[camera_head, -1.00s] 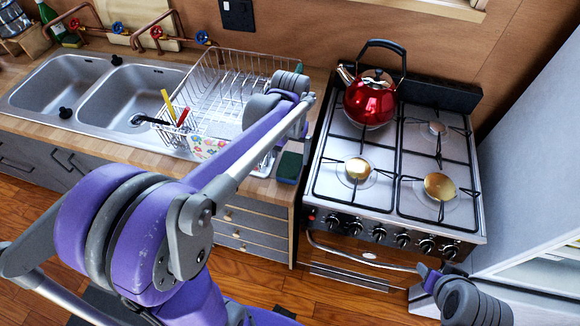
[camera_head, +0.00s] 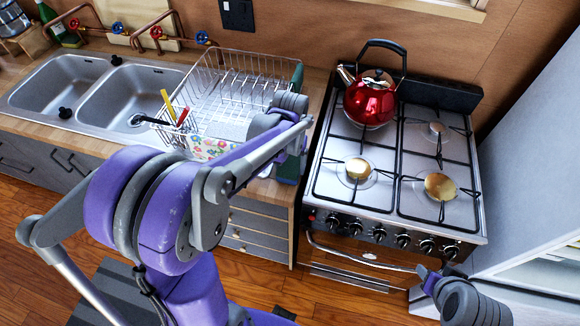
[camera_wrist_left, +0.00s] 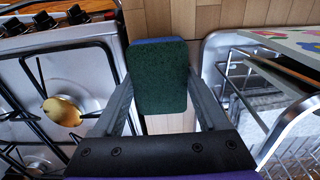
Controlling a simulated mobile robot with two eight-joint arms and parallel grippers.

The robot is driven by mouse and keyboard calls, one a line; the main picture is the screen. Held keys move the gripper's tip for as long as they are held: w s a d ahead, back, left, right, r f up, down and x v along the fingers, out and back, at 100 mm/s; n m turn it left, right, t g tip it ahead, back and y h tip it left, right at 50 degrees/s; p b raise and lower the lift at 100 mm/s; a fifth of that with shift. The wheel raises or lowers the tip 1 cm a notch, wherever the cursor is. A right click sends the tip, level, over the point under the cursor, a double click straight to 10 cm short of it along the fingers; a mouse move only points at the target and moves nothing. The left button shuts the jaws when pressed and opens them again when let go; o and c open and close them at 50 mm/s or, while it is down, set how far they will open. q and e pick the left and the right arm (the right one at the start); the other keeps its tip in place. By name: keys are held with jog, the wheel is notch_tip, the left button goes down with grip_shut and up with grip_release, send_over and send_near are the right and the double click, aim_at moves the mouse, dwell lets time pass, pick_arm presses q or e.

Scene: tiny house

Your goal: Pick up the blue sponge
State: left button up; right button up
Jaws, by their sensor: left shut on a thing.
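The blue sponge (camera_wrist_left: 160,78) has a dark green scouring face and a thin blue edge. In the left wrist view it sits between the two fingers of my left gripper (camera_wrist_left: 159,85), which is shut on it. In the head view my left gripper (camera_head: 294,150) points down over the counter's right end, between the dish rack and the stove. There the sponge is mostly hidden by the gripper. My right wrist (camera_head: 450,288) shows at the lower right in front of the stove; its fingers cannot be made out.
The wire dish rack (camera_head: 235,75) stands close on the left of the left gripper, with a flowered item (camera_head: 208,148) at its front. The stove (camera_head: 392,205) is on the right, with a red kettle (camera_head: 370,103) at the back. A double sink (camera_head: 125,95) is farther left.

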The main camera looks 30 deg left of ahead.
aim_at(290, 165)
pick_arm(q)
jog(key=shift+c, duration=0.5)
notch_tip(290, 165, up, 18)
jog(key=p, duration=0.1)
pick_arm(e)
jog(key=shift+w+r, duration=0.45)
jog(key=shift+r, duration=0.4)
pick_arm(q)
jog(key=o, duration=0.9)
jog(key=c, duration=0.7)
jog(key=shift+o, duration=0.2)
